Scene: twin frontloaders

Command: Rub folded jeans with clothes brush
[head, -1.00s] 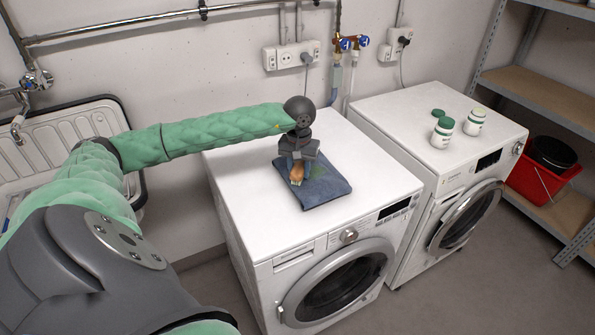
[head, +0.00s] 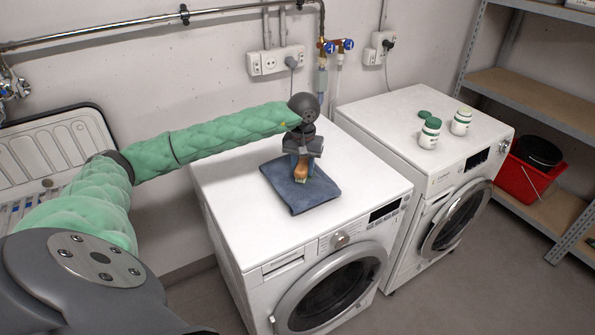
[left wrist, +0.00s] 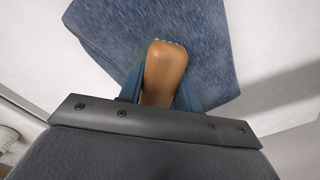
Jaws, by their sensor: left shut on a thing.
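The folded blue jeans (head: 319,194) lie flat on top of the left washing machine (head: 236,190). My left gripper (head: 301,165) is over the jeans, pointing down, and is shut on the wooden clothes brush (head: 300,174). In the left wrist view the brush (left wrist: 166,72) sits between the two fingers, with pale bristles at its far end over the jeans (left wrist: 215,40). The brush's bristle end appears to be at the cloth, but contact is hard to tell. My right gripper is not in view.
A sink (head: 62,150) stands at the left. Shelves with a red bucket (head: 522,180) are at the right. The machine top around the jeans is clear.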

